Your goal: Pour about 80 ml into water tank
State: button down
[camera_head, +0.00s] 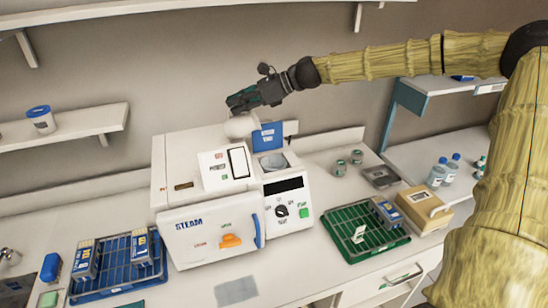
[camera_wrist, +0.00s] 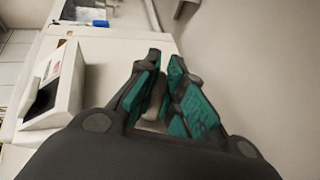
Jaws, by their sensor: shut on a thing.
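The white steam sterilizer (camera_head: 190,228) stands on the bench, marked STEAM. The water tank (camera_head: 273,163) is the opening in the top of its right part, with a blue lid (camera_head: 268,137) standing up behind it. My gripper (camera_head: 236,103) is above and left of the tank, shut on a white rounded vessel (camera_head: 238,127). The vessel hangs just below the fingers, left of the blue lid. In the wrist view, the teal finger pads (camera_wrist: 168,98) close around a pale piece (camera_wrist: 154,112). The vessel's contents are hidden.
A blue rack (camera_head: 120,265) with boxes stands left of the sterilizer, and a green rack (camera_head: 365,235) stands right. A blue-lidded tub (camera_head: 41,120) sits on the left shelf.

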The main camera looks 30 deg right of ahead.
jog(key=shift+w+a+r+g+h+p, duration=0.25)
jog(key=shift+a+r+h+p, duration=0.3)
jog(key=shift+p, duration=0.7)
jog(key=p, duration=0.3)
jog(key=shift+w+a+g+h, duration=0.1)
jog(key=shift+a+g+h, duration=0.1)
jog(key=shift+g+h, duration=0.15)
jog(key=shift+w+a+f, duration=0.1)
jog(key=shift+f, duration=0.25)
jog(key=shift+r+h+p, duration=0.1)
jog(key=shift+h+p, duration=0.2)
jog(key=shift+w+a+g+h, duration=0.15)
jog(key=shift+a+g+h, duration=0.25)
jog(key=shift+w, duration=0.1)
jog(key=shift+g+h, duration=0.3)
